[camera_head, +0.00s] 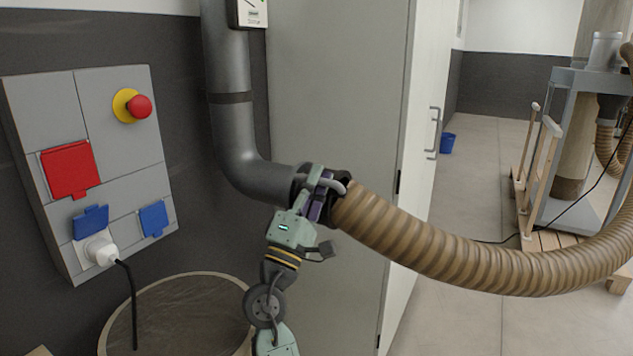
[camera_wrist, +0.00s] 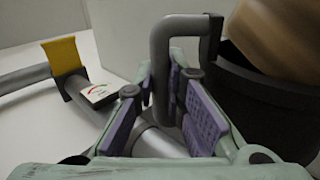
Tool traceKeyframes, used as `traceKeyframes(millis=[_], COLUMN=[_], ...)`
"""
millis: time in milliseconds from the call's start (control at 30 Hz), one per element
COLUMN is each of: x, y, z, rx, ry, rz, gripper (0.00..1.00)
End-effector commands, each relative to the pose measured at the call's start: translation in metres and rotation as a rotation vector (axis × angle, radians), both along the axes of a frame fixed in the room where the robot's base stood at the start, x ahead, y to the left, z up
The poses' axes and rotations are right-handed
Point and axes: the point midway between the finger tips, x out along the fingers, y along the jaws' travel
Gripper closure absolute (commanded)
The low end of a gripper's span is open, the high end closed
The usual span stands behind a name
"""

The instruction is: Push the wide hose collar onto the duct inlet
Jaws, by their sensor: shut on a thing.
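The duct (camera_head: 231,125) is a grey pipe that comes down the wall and bends right into a level inlet (camera_head: 270,182). The wide hose collar (camera_head: 348,176) is black, on the end of a ribbed tan hose (camera_head: 430,250), and lies roughly in line with the inlet. My gripper (camera_head: 320,190) is shut on the collar's grey handle. In the wrist view the handle (camera_wrist: 160,75) passes between the purple pads of my gripper (camera_wrist: 165,110), with the black collar (camera_wrist: 262,115) to the right. My gripper hides the joint, so I cannot tell whether collar and inlet touch.
A switch panel (camera_head: 100,150) with a red button (camera_head: 139,106) and a plugged-in cable (camera_head: 131,290) is at left. A round bin (camera_head: 178,310) stands below it. A grey cabinet (camera_head: 335,80) stands behind the hose. A machine frame (camera_head: 575,150) is at right.

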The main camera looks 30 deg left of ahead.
Motion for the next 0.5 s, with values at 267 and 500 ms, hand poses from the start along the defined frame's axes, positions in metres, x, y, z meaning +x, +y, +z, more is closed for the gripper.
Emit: traceKeyframes(millis=[267,500], x=[-0.0013,-0.0001], y=[0.0098,0.0129], z=[0.0004,0.0011], rx=[-0.002,-0.005], ry=[-0.003,-0.003], rz=[0.010,0.005], gripper=[1.00,1.00])
